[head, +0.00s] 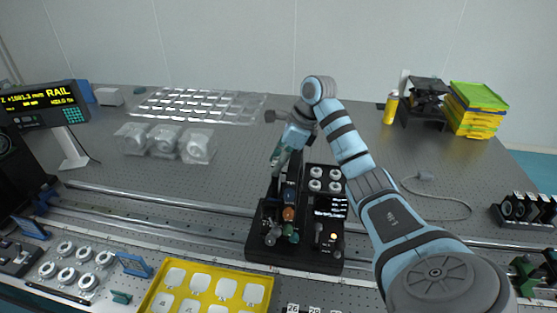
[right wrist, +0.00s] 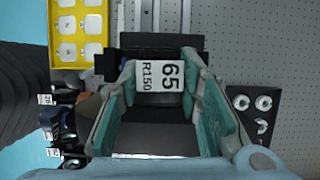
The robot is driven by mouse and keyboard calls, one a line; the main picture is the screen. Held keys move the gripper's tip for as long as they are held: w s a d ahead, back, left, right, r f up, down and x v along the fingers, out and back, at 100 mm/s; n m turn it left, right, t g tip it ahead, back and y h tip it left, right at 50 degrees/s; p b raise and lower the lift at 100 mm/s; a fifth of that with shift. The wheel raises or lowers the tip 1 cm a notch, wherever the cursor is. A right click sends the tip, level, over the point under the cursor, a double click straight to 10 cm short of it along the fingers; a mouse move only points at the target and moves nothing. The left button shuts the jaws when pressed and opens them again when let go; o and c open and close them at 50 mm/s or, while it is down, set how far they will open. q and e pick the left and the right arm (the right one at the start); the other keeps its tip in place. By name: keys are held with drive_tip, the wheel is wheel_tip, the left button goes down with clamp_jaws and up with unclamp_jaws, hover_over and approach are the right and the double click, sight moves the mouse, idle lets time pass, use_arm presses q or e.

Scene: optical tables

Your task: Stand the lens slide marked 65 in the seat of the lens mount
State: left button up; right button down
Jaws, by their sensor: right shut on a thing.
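The lens slide (right wrist: 160,77) has a white label reading 65 and R150. In the right wrist view it sits between the two fingers of my right gripper (right wrist: 160,75), which is shut on it. In the head view my right gripper (head: 281,157) points down over the left part of a black stand; the slide is too small to make out there. A dark block (right wrist: 160,42) lies just beyond the slide in the wrist view; I cannot tell whether it is the lens mount or its seat. My left gripper is not in view.
The black stand (head: 265,252) carries coloured knobs and pale discs (head: 316,185); the discs show right of the fingers in the wrist view (right wrist: 264,102). A yellow tray (head: 157,290) lies at the front. Clear lens housings (head: 165,140) stand behind the rail.

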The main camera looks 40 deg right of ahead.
drive_tip(key=shift+s+a+f, duration=0.25)
drive_tip(key=shift+a+f, duration=0.05)
drive_tip(key=shift+f, duration=0.4)
idle(0.8)
drive_tip(key=c, duration=1.4)
unclamp_jaws()
drive_tip(key=o, duration=0.3)
drive_tip(key=shift+s+a+r, duration=0.15)
drive_tip(key=shift+s, duration=0.05)
drive_tip(key=shift+o, duration=0.2)
drive_tip(key=shift+s+a+r, duration=0.1)
drive_tip(key=shift+a+r, duration=0.05)
drive_tip(key=shift+a, duration=0.05)
drive_tip(key=shift+d, duration=0.1)
drive_tip(key=o, duration=0.5)
drive_tip(key=shift+c, duration=0.2)
drive_tip(key=shift+w+d, duration=0.15)
drive_tip(key=shift+w, duration=0.05)
